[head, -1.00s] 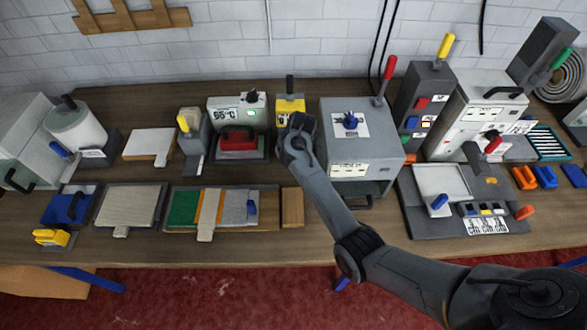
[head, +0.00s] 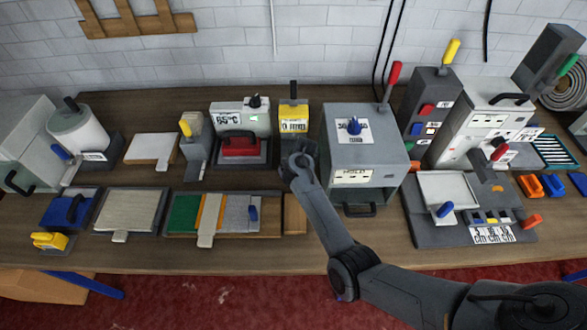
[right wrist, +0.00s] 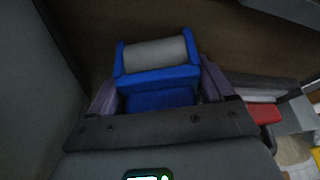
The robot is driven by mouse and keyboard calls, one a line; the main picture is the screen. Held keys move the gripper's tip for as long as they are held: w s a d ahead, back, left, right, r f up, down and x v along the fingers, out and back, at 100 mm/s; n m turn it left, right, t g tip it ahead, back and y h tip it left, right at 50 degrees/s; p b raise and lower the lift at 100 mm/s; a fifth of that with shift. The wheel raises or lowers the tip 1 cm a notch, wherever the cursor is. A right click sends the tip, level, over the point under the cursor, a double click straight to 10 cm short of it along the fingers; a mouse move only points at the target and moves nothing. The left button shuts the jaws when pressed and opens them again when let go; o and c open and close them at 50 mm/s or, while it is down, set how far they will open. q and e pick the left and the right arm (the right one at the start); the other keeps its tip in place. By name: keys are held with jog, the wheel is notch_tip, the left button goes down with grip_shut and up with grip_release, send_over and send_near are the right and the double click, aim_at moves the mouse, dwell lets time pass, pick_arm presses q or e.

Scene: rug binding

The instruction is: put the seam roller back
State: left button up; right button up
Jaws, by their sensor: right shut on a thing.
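The seam roller (right wrist: 155,56), a grey cylinder in a blue frame, shows in the right wrist view between the two fingers of my right gripper (right wrist: 158,88). The gripper is shut on the blue body, with the roller end facing away from the palm. In the head view my right gripper (head: 298,166) is over the middle of the bench, just left of the grey box with a front handle (head: 365,155). The roller is hidden there behind the gripper and arm. My left gripper is not in view.
The yellow-faced unit (head: 293,117) stands behind the gripper, and a red-handled press (head: 240,145) is to its left. A wooden block (head: 294,220) and a board with green, orange and grey strips (head: 183,214) lie in front. Bare bench (head: 200,255) runs along the front edge.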

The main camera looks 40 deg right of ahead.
jog(key=shift+f, duration=0.15)
jog(key=o, duration=1)
jog(key=shift+r, duration=0.4)
jog(key=shift+p+v, duration=1.75)
jog(key=shift+v, duration=4.05)
jog(key=shift+s, duration=0.1)
